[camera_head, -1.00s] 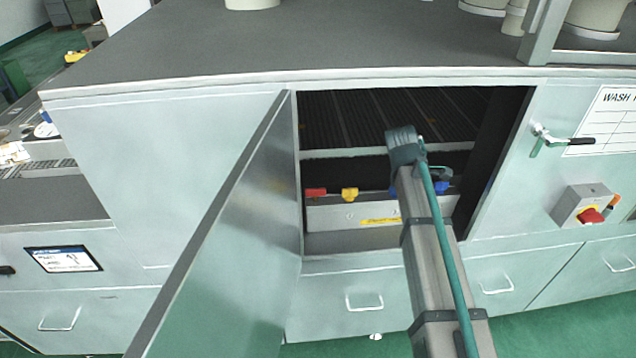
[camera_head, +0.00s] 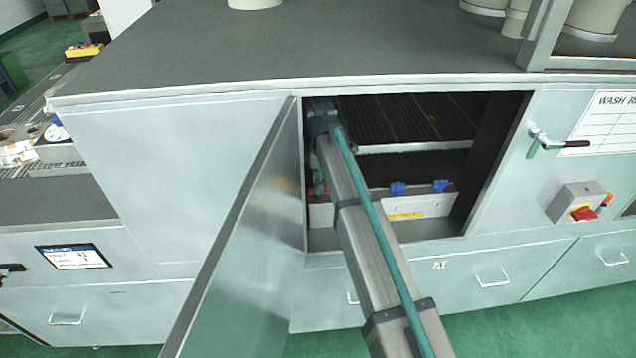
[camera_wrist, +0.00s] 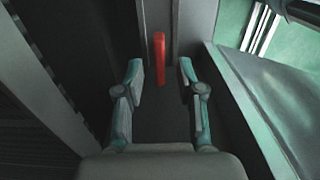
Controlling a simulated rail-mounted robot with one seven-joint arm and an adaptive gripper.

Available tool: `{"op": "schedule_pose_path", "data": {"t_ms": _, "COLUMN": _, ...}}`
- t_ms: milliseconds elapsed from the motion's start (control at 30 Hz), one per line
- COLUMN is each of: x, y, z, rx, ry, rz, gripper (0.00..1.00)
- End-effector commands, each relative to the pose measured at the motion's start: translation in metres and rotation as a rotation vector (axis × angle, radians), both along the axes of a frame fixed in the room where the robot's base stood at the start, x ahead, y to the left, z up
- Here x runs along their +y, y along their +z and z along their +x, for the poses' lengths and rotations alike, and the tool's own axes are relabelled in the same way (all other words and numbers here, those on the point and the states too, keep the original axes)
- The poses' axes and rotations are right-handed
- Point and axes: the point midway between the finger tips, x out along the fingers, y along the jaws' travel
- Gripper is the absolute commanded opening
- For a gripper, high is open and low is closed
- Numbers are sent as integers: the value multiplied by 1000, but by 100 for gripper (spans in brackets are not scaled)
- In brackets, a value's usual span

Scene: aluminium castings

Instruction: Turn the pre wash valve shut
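In the wrist view a red valve handle (camera_wrist: 159,55) stands as a narrow upright bar between and just beyond the fingertips of my gripper (camera_wrist: 160,72). The gripper is open, with a gap on both sides of the handle and no visible contact. In the head view my arm reaches into the open cabinet, its end at the left side. Only a sliver of red shows there beside the gripper. Two blue valve handles (camera_head: 397,188) (camera_head: 440,185) sit to the right on the valve panel (camera_head: 430,204). The yellow handle is hidden behind my arm. No label naming the valves is readable.
The open cabinet door (camera_head: 235,240) stands close to the left of my arm, and its surface also shows in the wrist view (camera_wrist: 255,105). The cabinet's right wall (camera_head: 492,160) is well clear. A worktop (camera_head: 300,45) lies above the opening.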

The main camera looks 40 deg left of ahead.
Motion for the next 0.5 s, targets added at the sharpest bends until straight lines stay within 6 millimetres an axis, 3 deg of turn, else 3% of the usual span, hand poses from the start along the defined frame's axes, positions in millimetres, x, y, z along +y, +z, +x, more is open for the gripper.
{"op": "schedule_pose_path", "data": {"t_ms": 200, "x": 0, "y": -17, "z": 0, "rx": 0, "ry": -1, "rz": -1, "gripper": 38}}
{"op": "schedule_pose_path", "data": {"t_ms": 500, "x": 0, "y": -21, "z": 0, "rx": -1, "ry": -1, "rz": -1, "gripper": 38}}
